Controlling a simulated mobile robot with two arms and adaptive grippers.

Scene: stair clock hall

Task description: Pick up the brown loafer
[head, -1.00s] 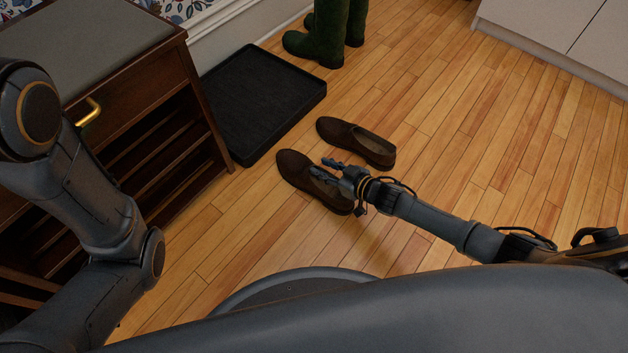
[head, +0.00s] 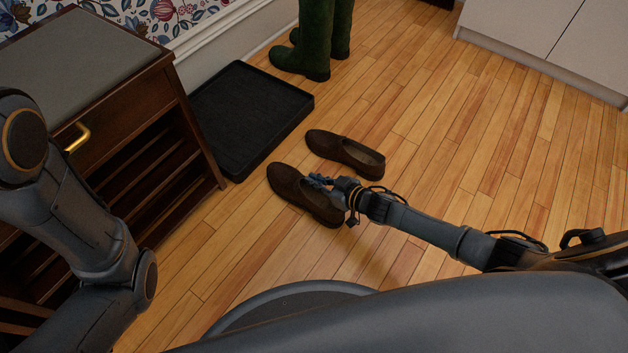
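A pair of brown loafers lies on the wooden floor, toes pointing left. The nearer brown loafer (head: 286,187) is partly covered by my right gripper (head: 316,181). The farther brown loafer (head: 330,146) lies just beyond it, with its opening in view and nothing over it. My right gripper's fingers are over the nearer loafer's opening. They look close together, but I cannot tell whether they grip its edge. The nearer loafer seems to rest on the floor. My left arm shows at the left, but its gripper is out of the frame.
A black boot tray (head: 250,112) lies beyond the loafers, beside a dark wooden shoe bench (head: 150,125) at the left. Green boots (head: 316,45) stand at the top. A white cabinet (head: 520,30) is at the upper right. The floor at right is clear.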

